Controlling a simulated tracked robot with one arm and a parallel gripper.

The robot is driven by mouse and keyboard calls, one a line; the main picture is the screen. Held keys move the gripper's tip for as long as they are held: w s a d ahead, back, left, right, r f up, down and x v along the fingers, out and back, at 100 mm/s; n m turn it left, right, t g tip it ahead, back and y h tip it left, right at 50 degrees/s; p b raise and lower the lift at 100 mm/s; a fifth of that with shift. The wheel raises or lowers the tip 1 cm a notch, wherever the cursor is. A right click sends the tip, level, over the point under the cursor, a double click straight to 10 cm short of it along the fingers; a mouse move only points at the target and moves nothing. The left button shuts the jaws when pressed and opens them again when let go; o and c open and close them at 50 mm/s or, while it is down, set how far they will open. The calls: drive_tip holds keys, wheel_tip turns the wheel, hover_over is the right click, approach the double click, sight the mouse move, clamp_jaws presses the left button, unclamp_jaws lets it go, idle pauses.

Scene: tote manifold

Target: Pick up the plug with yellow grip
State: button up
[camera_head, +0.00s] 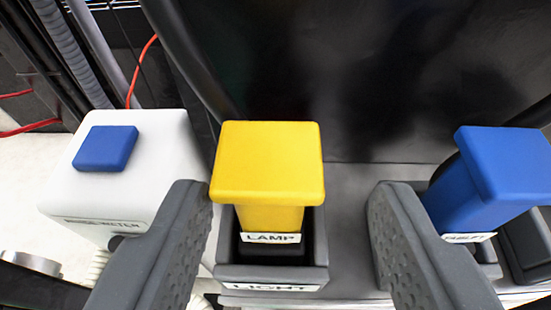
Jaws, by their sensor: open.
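The plug with yellow grip (267,165) stands upright in a dark grey socket (270,274) in the middle of the head camera view. The plug carries a label reading "LAMP" and the socket's front label reads "LIGHT". My gripper (285,205) is open, with one grey textured finger to the left of the plug and the other to its right. A gap shows between the right finger and the plug; the left fingertip appears close to the yellow grip's left edge, and I cannot tell whether it touches. The fingers hold nothing that I can see.
A plug with a blue grip (500,175) stands at the right, partly behind my right finger. A white box with a blue button-like top (105,148) is at the left, behind my left finger. A black panel (370,80) rises behind, and red cables (140,68) hang at the upper left.

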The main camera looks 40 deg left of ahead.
drive_tip(key=shift+s+a+f+b+x, duration=0.15)
drive_tip(key=shift+b+x, duration=0.4)
drive_tip(key=shift+x, duration=0.9)
drive_tip(key=shift+s+a+f+b+x, duration=0.15)
drive_tip(key=shift+b+x, duration=0.35)
drive_tip(key=shift+x, duration=0.95)
drive_tip(key=shift+r, duration=0.15)
clamp_jaws()
